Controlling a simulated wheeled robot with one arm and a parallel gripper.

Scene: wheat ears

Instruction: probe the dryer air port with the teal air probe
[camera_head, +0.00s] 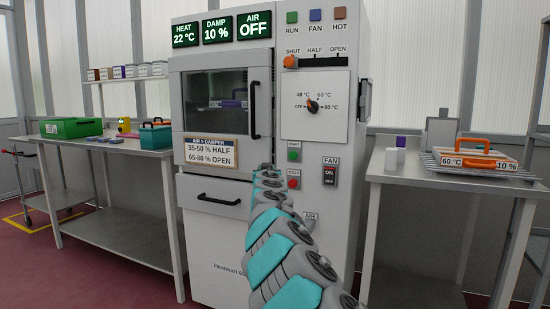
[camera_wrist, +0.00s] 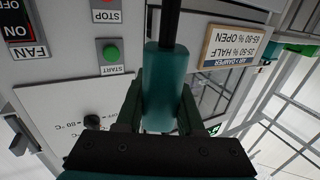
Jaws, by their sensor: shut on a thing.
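In the wrist view, my gripper (camera_wrist: 161,100) is shut on the teal air probe (camera_wrist: 166,70), a teal cylinder with a black rod running out at the top of the picture. The rod's tip is cut off by the frame. The dryer (camera_head: 230,235) is a tall white cabinet, and my arm reaches up in front of it. In the head view my gripper and the probe are hidden or too small to tell apart. An AIR label (camera_head: 310,217) shows low on the dryer, right of my arm. The port opening itself is not clearly visible.
Displays (camera_head: 221,30) read HEAT 22 °C, DAMP 10 %, AIR OFF. The orange damper lever (camera_head: 290,62) is at SHUT. Start and stop buttons and a fan switch (camera_head: 330,173) are near my arm. Benches stand left (camera_head: 105,145) and right (camera_head: 440,184), both holding items.

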